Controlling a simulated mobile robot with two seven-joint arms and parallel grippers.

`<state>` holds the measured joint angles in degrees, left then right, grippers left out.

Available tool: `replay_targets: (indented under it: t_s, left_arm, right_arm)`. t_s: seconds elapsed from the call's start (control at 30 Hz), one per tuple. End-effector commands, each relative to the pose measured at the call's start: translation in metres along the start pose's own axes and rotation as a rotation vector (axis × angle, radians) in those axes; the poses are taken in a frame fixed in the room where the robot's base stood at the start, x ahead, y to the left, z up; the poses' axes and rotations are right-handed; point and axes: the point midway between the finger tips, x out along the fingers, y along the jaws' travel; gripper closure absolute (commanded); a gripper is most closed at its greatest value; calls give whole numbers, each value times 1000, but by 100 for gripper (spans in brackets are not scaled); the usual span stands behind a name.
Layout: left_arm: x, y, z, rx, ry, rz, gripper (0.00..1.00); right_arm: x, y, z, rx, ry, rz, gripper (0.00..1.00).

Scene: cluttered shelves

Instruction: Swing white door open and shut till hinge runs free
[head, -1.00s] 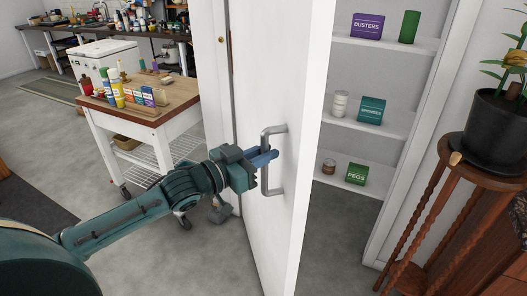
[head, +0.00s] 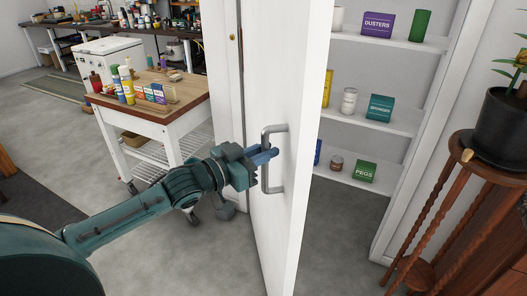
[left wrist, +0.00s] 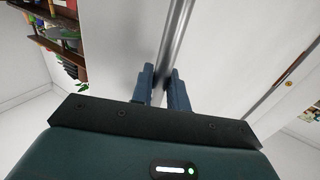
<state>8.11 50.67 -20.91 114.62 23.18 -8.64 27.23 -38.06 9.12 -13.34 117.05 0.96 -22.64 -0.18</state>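The white door (head: 285,200) stands partly open, its free edge toward me, with shelves showing to its right. A grey bar handle (head: 267,183) is on its left face. My left gripper (head: 263,157) is at the handle with its blue fingers around the upright bar. In the left wrist view, the bar (left wrist: 176,38) runs between the two fingers (left wrist: 160,78), which look closed on it. The hinge is not clearly visible. My right gripper is not in view.
Shelves with boxes and jars, including a green pegs box (head: 364,172), lie behind the door. A wooden plant stand (head: 440,215) with a black pot (head: 500,125) stands at right. A white trolley (head: 150,115) stands at left. Grey floor between is clear.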

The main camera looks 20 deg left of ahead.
Motion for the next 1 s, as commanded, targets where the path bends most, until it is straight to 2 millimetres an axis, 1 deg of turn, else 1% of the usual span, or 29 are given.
replay_targets:
  t_s: [0.03, 0.27, 0.57, 0.67, 0.73, 1.0]
  left_arm:
    - [0, -4, -2, 5, 2, -8, 83]
    - [0, -3, -2, 4, 2, -5, 64]
    - [-2, -1, -1, 2, 1, -3, 64]
    - [-10, -2, 1, 1, -1, -3, 64]
    - [-18, -1, 2, 2, -2, -3, 64]
    - [-58, -1, 2, 2, -5, -2, 64]
  right_arm:
    - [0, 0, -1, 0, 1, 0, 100]
    - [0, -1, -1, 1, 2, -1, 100]
    - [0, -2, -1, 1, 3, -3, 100]
    - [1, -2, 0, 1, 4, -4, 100]
    - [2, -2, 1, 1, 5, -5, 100]
    - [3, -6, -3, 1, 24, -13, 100]
